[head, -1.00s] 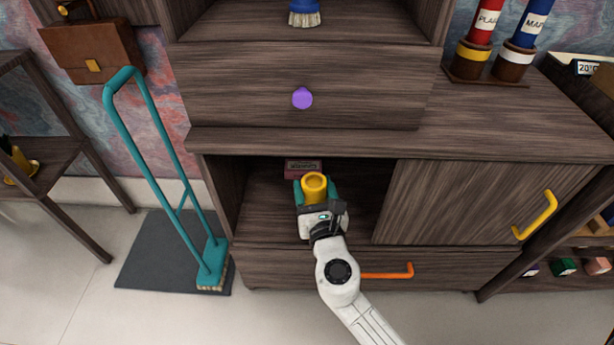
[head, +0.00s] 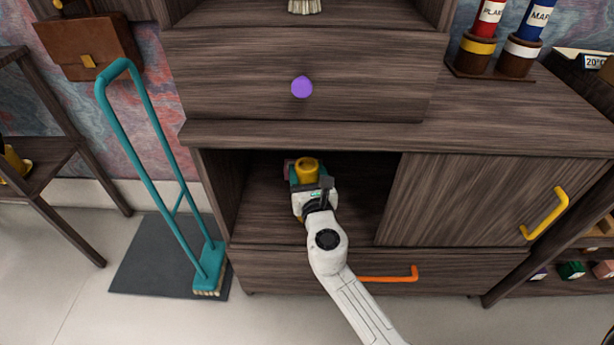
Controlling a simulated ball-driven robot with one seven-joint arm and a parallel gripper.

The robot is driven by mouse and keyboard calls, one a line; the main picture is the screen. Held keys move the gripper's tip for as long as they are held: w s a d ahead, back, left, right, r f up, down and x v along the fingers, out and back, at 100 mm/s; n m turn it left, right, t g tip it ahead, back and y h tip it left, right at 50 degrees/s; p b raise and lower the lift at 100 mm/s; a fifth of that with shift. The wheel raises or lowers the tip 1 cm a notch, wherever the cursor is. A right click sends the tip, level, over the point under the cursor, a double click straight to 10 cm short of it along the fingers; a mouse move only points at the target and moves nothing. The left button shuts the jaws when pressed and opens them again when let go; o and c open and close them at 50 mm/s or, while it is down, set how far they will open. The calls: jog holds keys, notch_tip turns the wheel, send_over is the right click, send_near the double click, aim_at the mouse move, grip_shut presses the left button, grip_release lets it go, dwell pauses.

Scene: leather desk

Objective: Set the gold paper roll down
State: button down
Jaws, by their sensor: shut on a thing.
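The gold paper roll (head: 307,167) is a short yellow-gold tube, seen with its round open end up. My gripper (head: 306,178) is shut on it, with a teal finger at its side. Both are inside the open left compartment of the cabinet (head: 265,205), towards its back. The roll looks upright. Its lower part is hidden by my gripper, so I cannot tell whether it touches the compartment floor.
A dark red box (head: 287,168) sits behind my gripper, mostly hidden. The sliding door (head: 470,200) covers the compartment's right side. A drawer with an orange handle (head: 390,279) lies below. Compartment floor is bare left and right of my gripper. A teal push broom (head: 150,150) stands left.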

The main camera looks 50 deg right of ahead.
jog(key=shift+r, duration=0.1)
jog(key=shift+f, duration=0.2)
jog(key=shift+c, duration=1.2)
grip_release()
jog(key=shift+r, duration=0.1)
jog(key=shift+r, duration=0.15)
jog(key=p+v, duration=0.1)
jog(key=v, duration=1.1)
